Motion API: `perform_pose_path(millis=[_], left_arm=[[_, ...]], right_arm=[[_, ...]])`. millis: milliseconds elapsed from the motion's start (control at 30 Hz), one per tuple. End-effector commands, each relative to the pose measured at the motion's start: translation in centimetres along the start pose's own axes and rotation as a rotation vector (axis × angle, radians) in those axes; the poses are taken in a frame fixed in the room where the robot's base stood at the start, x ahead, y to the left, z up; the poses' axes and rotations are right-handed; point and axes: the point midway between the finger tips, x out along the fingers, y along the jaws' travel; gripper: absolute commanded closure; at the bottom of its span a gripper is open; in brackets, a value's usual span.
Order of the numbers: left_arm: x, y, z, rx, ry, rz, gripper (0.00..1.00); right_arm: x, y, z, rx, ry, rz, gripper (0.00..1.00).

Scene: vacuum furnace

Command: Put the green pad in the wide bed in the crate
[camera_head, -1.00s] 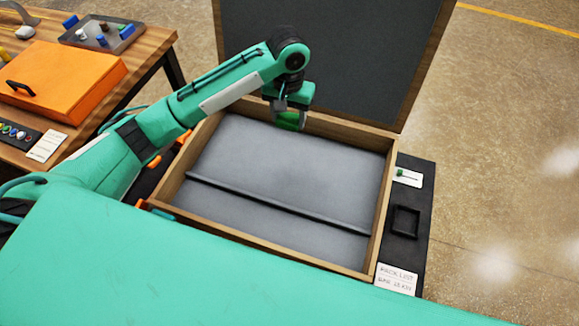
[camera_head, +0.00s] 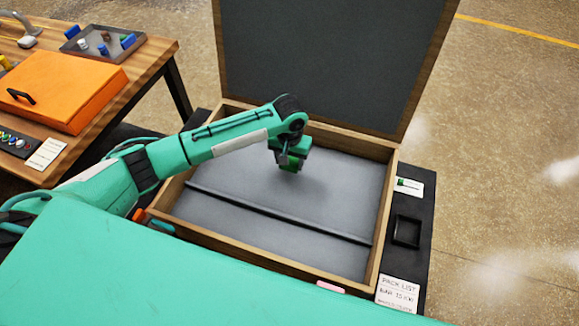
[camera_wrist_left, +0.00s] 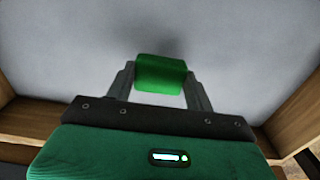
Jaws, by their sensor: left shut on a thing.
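The green pad (camera_wrist_left: 161,73) is between the fingers of my left gripper (camera_wrist_left: 160,82) in the left wrist view. In the head view the left gripper (camera_head: 289,162) hangs over the crate with the green pad low between its fingers. The gripper is shut on the pad. The open wooden crate (camera_head: 266,257) has a grey floor split by a dark divider (camera_head: 278,213) into a wide bed (camera_head: 335,185) at the back and a narrower one in front. The pad is over the wide bed; whether it touches the floor is unclear. My right gripper is out of view.
The crate's dark lid (camera_head: 325,60) stands open behind it. A black strip at the right holds a small square recess (camera_head: 406,231) and a pack list card (camera_head: 398,292). An orange case (camera_head: 65,90) and a grey tray (camera_head: 104,45) are on the wooden table at left.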

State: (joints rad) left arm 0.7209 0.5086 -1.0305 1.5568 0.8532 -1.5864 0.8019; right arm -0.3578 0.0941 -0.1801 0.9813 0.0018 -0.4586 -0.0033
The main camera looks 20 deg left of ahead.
Motion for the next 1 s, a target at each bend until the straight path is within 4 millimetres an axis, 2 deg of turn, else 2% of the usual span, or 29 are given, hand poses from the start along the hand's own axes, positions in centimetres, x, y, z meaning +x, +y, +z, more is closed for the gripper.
perform_pose_path(millis=[233,600,633,733,1000], left_arm=[[3.5,0.0,0.1,0.0,-0.002,0.0,0.68],[4.0,0.0,0.1,0.0,-0.002,0.0,0.68],[4.0,0.0,0.0,0.001,-0.001,0.0,0.43],[4.0,0.0,0.0,0.001,-0.001,0.0,0.25],[3.9,0.0,0.0,0.0,-0.001,0.0,0.25]], right_arm=[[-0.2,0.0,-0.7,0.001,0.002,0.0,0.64],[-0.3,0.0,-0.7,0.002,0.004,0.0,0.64],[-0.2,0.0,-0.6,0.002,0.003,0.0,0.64],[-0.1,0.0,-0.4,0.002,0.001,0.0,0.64],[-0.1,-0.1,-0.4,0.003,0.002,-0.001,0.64]])
